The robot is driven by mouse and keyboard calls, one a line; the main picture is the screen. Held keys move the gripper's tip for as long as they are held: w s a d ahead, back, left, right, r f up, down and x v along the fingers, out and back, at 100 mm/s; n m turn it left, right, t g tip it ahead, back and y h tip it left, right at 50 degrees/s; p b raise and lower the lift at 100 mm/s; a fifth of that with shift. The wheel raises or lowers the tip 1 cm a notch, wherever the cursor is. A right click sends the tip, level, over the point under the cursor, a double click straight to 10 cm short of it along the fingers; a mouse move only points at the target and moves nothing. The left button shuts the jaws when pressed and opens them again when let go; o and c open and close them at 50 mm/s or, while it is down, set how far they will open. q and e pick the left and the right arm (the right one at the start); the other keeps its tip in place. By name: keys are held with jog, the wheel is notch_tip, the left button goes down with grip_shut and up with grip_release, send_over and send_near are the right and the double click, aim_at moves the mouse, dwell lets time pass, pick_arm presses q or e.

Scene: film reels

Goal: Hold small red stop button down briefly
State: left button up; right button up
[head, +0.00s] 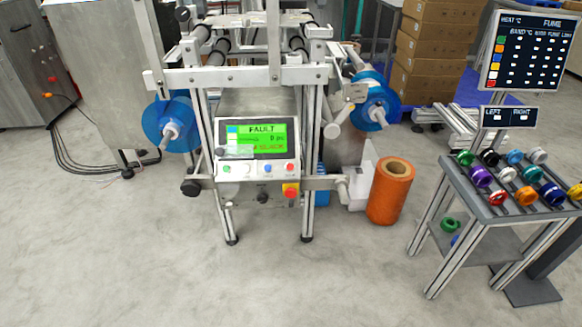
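The small red stop button (290,167) sits at the right end of a row of small buttons on the control panel (235,172) of the machine in the middle of the head view. A green button (227,169) and a blue button (268,168) are in the same row. The green screen (262,138) above them reads FAULT. A larger red knob on a yellow plate (291,190) is just below the small red button. Neither of my grippers shows, and nothing visible touches the button.
An orange roll (390,190) stands on the floor right of the machine. A grey cart (500,213) with coloured reels is further right, beside black display screens (526,50). The concrete floor (180,270) in front of the machine is clear.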

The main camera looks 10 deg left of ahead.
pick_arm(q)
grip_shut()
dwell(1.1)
